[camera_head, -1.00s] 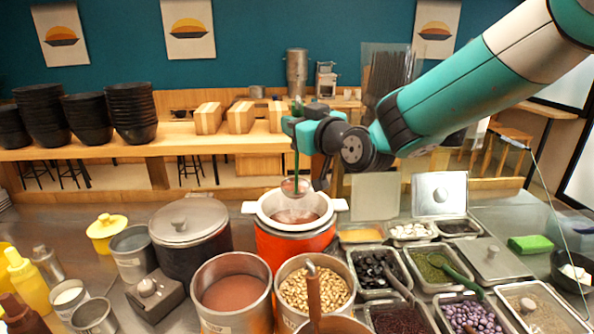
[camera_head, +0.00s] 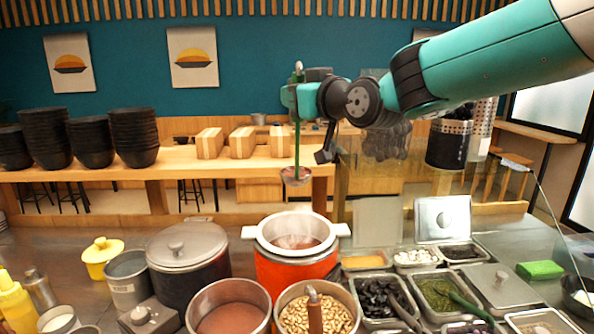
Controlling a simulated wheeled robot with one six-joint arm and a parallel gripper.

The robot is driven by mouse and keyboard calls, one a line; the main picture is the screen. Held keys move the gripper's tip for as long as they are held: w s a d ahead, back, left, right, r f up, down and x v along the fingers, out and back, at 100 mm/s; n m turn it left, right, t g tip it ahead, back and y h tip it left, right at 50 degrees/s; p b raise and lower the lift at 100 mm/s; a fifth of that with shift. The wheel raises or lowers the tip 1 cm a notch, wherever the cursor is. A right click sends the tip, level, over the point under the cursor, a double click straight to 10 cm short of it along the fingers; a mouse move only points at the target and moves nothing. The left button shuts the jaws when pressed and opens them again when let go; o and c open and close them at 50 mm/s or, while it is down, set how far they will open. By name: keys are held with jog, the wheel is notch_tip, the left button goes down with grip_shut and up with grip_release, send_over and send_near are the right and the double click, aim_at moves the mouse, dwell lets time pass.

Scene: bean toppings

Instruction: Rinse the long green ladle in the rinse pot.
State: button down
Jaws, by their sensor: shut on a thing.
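My gripper (camera_head: 299,98) is shut on the handle of the long green ladle (camera_head: 297,148). The ladle hangs upright, with its metal bowl (camera_head: 295,175) at the bottom. The bowl is clear above a red-orange pot with a white rim and two white side handles (camera_head: 333,231), which I take to be the rinse pot. The pot holds reddish-brown liquid and seems to steam. The ladle and the pot's opening are apart, the ladle roughly over its middle. The gripper's fingertips are partly hidden by its own body.
Left of the pot stands a lidded dark pot (camera_head: 188,243). In front are a pot of reddish-brown liquid (camera_head: 228,318) and a pot of beans (camera_head: 316,317). Topping trays (camera_head: 384,299) lie to the right. A clear panel (camera_head: 560,205) stands at the right.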

jog(key=w+d+f+n+g+y, duration=0.5)
jog(key=d+f+n+g+y, duration=0.15)
jog(key=f, duration=0.45)
jog(key=s+a+f+n+h+p, duration=0.4)
jog(key=s+a+n+h+p, duration=0.15)
jog(key=a, duration=0.55)
jog(key=s+a+f+n+h+b, duration=0.3)
jog(key=a+f+b, duration=0.3)
jog(key=f, duration=0.3)
jog(key=shift+s+a+t+h+b, duration=0.15)
jog(key=shift+s+t+h+b, duration=0.3)
jog(key=shift+b, duration=0.35)
jog(key=shift+r, duration=0.1)
dwell(0.8)
